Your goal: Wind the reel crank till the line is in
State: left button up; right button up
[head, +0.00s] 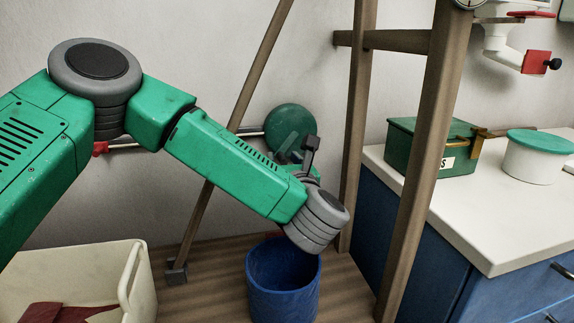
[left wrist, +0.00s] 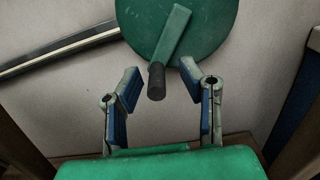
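The reel is a round green disc (head: 289,121) against the wall, partly covered by my left gripper in the head view. It also fills the top of the left wrist view (left wrist: 222,30). Its crank is a green arm (left wrist: 173,35) that slants down to a dark knob (left wrist: 156,82). My left gripper (left wrist: 159,82) is open, with blue-padded fingers on either side of the knob and a gap to each. In the head view my left gripper (head: 297,152) is small and partly hidden by its wrist. I cannot make out the line. My right gripper is not in view.
Wooden ladder-like posts (head: 428,150) stand right of my left arm, and a thin slanted pole (head: 245,90) passes behind it. A blue bucket (head: 284,290) is below the wrist. A cream tub (head: 75,275) is lower left. A white counter (head: 480,210) holds a green box (head: 425,152) and lidded pot (head: 535,160).

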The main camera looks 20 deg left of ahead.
pick_arm(q)
jog(key=v, duration=1.2)
jog(key=shift+w+f, duration=0.1)
